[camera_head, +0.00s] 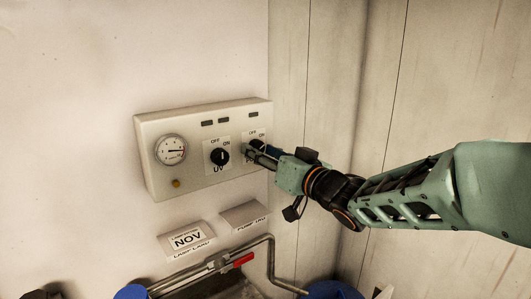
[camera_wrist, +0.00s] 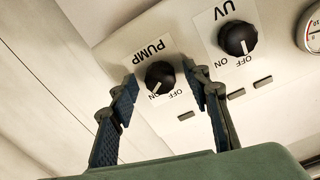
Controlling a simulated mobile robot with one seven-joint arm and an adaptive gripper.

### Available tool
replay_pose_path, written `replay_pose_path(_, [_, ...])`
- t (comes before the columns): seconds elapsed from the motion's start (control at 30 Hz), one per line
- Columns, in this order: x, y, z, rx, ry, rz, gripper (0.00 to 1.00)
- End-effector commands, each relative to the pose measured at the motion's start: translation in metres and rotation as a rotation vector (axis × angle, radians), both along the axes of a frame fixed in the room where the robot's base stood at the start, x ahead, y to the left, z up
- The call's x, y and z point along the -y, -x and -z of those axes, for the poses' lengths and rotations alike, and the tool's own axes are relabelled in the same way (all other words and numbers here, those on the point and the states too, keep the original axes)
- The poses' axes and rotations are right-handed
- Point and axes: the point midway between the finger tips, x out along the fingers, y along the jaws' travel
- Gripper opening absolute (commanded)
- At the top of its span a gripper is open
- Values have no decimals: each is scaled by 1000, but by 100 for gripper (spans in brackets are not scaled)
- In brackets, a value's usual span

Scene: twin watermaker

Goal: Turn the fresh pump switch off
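The pump switch is a round black knob (camera_wrist: 160,76) on a white plate marked PUMP, with ON and OFF printed beside it. Its white mark appears to point towards ON. In the head view the knob is mostly hidden by my gripper (camera_head: 252,151), which reaches in from the right. In the wrist view my gripper (camera_wrist: 161,80) is open, with one blue-padded finger on each side of the knob. Small gaps seem to show between the pads and the knob; I cannot tell whether either finger touches it.
The white control box (camera_head: 158,128) also carries a UV knob (camera_head: 219,157), which shows in the wrist view (camera_wrist: 238,39) too, and a round gauge (camera_head: 171,150). Below are two labelled plates (camera_head: 187,240) and a pipe with a red handle (camera_head: 243,260). A wall corner stands at the right.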

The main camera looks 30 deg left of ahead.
Motion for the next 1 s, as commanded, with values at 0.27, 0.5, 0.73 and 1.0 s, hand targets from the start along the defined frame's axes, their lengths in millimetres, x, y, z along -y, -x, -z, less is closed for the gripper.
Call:
replay_pose_path(0.27, [0, 0, 0, 0, 0, 0, 12])
replay_pose_path(0.5, [0, 0, 0, 5, 2, 0, 2])
replay_pose_path(0.73, [1, 0, 2, 61, 30, 0, 2])
replay_pose_path(1.0, [1, -1, 5, 234, 120, 2, 2])
